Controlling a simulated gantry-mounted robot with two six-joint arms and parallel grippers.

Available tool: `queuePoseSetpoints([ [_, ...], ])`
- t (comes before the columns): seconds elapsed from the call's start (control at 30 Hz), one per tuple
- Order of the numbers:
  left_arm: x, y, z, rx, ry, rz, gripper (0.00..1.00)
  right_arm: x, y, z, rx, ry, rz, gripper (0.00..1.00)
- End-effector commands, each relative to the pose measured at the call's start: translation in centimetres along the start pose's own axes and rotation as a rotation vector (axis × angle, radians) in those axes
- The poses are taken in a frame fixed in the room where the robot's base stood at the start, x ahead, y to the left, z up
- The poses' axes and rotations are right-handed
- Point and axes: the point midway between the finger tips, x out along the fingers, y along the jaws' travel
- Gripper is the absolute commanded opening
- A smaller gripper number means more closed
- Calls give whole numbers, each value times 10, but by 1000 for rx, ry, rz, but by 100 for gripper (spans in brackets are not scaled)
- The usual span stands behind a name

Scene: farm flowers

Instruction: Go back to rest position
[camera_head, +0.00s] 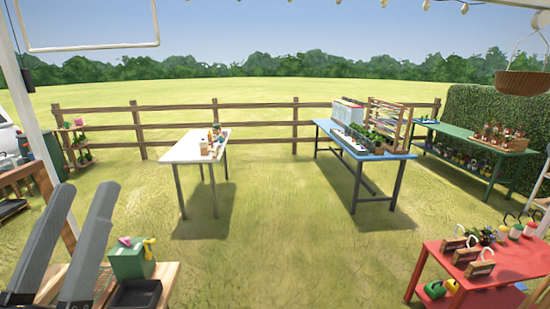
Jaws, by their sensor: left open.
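My left gripper (86,190) shows large at the lower left, with two long grey fingers pointing up and to the right. The fingers stand apart with nothing between them. It appears in front of a wooden table, beside a green box (131,259). How far it is above the table I cannot tell. My right gripper is not in view.
A black tray (135,294) sits by the green box. A white table (183,149) and a blue table (398,156) stand ahead on grass. A red table (433,268) stands at the lower right, a green table (450,131) behind it. The middle grass is clear.

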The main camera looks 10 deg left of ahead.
Motion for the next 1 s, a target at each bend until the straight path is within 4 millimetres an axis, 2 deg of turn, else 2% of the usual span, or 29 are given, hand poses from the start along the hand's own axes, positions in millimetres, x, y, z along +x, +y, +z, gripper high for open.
queuePoseSetpoints([
  [0.03, 8, 13, -26, -8, 54, 30, 59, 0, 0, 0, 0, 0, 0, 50],
  [0.13, 19, 34, -72, -5, 142, 89, 59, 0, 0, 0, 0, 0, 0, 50],
  [0.17, 20, 41, -79, 23, 147, 118, 59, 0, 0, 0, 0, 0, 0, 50],
  [0.2, 22, 45, -70, 91, 111, 130, 59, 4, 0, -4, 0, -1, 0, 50],
  [0.23, 37, 47, -88, 84, 114, 127, 59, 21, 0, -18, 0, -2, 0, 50],
  [0.47, 88, 57, -146, 81, 112, 124, 59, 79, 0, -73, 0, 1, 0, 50],
  [0.7, 161, 72, -230, 81, 111, 123, 59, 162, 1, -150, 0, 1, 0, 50],
  [0.8, 186, 78, -258, 81, 111, 123, 59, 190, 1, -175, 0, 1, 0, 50],
  [0.9, 200, 81, -275, 80, 110, 123, 59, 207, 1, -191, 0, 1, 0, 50],
  [1.0, 206, 82, -282, 80, 110, 123, 59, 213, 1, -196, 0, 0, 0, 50],
])
